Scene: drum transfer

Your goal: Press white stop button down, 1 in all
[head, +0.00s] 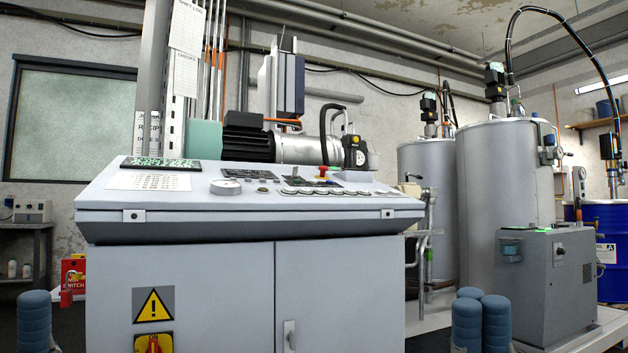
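A grey control console (250,220) stands in front of me with a sloped top panel. A large, low white round button (225,187) sits on the left-middle of that panel; any lettering on it is too small to read. A red mushroom button (322,172) is near the panel's back edge, and a row of small round controls (322,192) runs along its front. My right gripper (481,320) shows as blue ribbed fingers close together at the lower right, apart from the console. My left gripper (35,320) shows partly at the lower left edge. Neither touches the panel.
A dark screen (160,163) and a paper sheet (148,181) lie on the panel's left. Metal tanks (505,175), a grey cabinet (546,280) and a blue drum (612,245) stand at right. A red switch box (73,272) is left of the console.

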